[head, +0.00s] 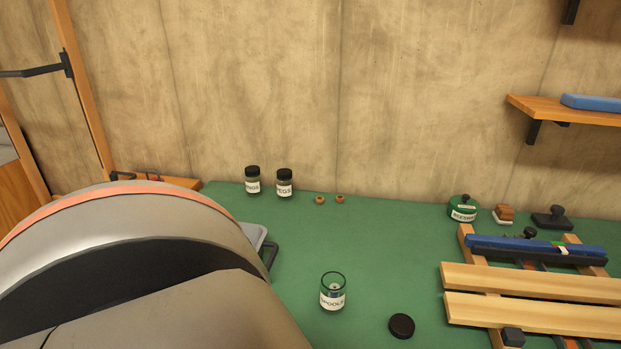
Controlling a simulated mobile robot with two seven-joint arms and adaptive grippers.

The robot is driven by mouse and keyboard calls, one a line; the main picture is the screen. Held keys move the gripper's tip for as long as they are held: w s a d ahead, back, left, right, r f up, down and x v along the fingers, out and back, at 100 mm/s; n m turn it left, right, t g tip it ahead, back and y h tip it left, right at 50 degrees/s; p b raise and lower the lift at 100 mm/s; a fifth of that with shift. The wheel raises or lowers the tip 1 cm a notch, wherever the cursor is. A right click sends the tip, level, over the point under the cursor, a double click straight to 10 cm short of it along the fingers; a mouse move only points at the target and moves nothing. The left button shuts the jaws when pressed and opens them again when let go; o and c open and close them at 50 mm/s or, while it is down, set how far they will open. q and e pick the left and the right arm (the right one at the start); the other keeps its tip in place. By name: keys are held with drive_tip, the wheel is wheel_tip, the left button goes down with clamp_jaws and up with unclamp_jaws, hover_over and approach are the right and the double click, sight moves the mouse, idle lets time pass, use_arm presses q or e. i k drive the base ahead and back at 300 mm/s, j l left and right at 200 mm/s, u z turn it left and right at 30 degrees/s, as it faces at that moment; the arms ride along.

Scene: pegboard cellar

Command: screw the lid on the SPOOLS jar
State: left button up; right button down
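The SPOOLS jar (333,291) stands upright and open on the green bench top, near the lower middle of the head view. It is clear glass with a white label, and something small and pale shows inside. A dark round lid (402,326) lies on the bench to the right of the jar, apart from it. A large grey and orange part of my own arm fills the lower left. Neither gripper shows in this view.
Two jars with dark lids, one labelled PEGS (284,183) and another (253,180), stand at the back beside two small brown rings (320,200). A green tin (463,208) and a wooden slatted frame (530,281) are at right. The green bench (390,245) is clear between.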

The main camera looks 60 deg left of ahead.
sight(332, 296)
drive_tip(key=k+l+u, duration=0.1)
drive_tip(key=u, duration=1.45)
drive_tip(key=k+j, duration=0.05)
